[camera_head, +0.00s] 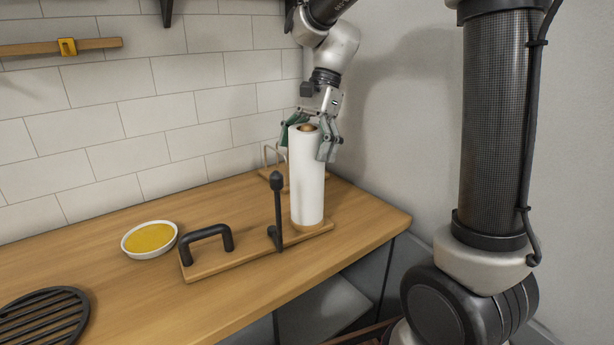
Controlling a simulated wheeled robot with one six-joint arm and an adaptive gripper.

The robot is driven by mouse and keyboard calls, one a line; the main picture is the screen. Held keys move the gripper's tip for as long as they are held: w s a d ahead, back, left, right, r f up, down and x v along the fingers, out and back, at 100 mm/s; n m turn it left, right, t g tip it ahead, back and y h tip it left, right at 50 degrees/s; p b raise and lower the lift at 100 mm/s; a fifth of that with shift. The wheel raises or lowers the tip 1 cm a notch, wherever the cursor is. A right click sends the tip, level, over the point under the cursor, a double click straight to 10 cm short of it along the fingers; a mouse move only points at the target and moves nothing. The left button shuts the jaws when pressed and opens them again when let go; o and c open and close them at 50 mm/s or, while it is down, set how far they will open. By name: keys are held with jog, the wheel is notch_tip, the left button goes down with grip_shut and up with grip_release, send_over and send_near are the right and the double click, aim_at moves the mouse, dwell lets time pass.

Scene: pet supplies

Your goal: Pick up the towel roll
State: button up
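The towel roll (308,182) is a tall white cylinder with a brown core at its top. It stands upright on a wooden board near the right end of the counter. My gripper (308,144) comes down from above, with its fingers on either side of the roll's top. The fingers are spread about as wide as the roll. I cannot tell whether they touch it.
The wooden board (205,268) carries a black handle (207,234) and a dark upright post (278,210) beside the roll. A white bowl with yellow contents (150,239) and a black slatted trivet (42,318) lie to the left. Tiled wall behind; counter edge in front.

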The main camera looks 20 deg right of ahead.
jog(key=c, duration=1.2)
jog(key=shift+c, duration=0.2)
